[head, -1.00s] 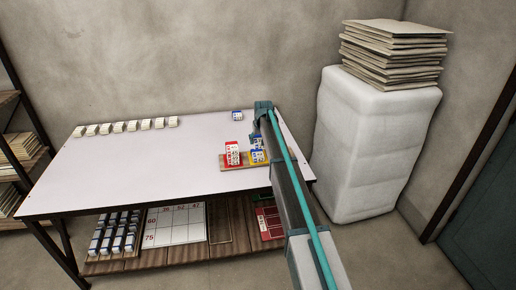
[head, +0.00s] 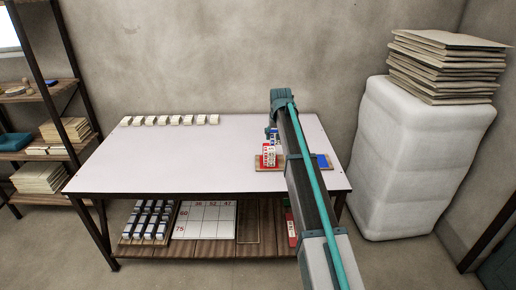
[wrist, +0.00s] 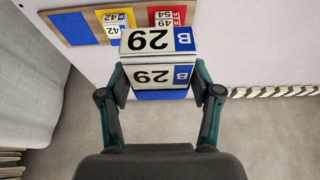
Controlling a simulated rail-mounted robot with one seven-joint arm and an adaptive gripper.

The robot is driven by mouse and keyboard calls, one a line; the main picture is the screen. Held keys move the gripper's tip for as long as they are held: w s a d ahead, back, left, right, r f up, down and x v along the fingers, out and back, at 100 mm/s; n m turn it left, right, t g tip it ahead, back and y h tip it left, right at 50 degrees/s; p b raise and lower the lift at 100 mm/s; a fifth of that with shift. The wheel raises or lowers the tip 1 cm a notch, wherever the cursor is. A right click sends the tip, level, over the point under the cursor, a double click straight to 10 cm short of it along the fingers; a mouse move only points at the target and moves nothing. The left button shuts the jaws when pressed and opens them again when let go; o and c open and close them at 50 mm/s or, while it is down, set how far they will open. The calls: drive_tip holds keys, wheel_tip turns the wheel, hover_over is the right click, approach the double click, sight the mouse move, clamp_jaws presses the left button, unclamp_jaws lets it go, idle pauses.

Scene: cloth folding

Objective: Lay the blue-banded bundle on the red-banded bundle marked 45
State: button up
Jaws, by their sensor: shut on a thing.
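My gripper (wrist: 160,80) is shut on the blue-banded bundle (wrist: 150,76), marked 29 with a blue B end. Its white faces fill the middle of the wrist view, and part of it shows beside my arm in the head view (head: 272,133). The red-banded bundle (head: 268,155) stands on a wooden board (head: 262,169) in the head view. It also shows beyond the held bundle in the wrist view (wrist: 166,17), partly covered; its mark is hard to read. The held bundle is near it, and the wrist view does not show whether they touch.
A yellow-banded bundle marked 42 (wrist: 115,22) stands on the board, hidden by my arm in the head view. The board's blue patch (head: 323,161) is bare. Several white bundles (head: 170,120) line the table's back edge. The table's (head: 180,165) left and middle are clear.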

drive_tip(key=p, duration=0.3)
approach(269, 146)
drive_tip(key=shift+w+d+f+p, duration=0.15)
drive_tip(key=shift+w+f+p, duration=0.25)
drive_tip(key=shift+w+f, duration=0.8)
drive_tip(key=shift+f, duration=0.05)
drive_tip(key=shift+f+p, duration=0.35)
drive_tip(key=shift+p, duration=0.15)
drive_tip(key=shift+f+p, duration=0.45)
drive_tip(key=shift+f, duration=0.9)
drive_tip(key=shift+f, duration=0.2)
drive_tip(key=o, duration=1.2)
drive_tip(key=shift+c, duration=0.2)
drive_tip(key=shift+r, duration=0.1)
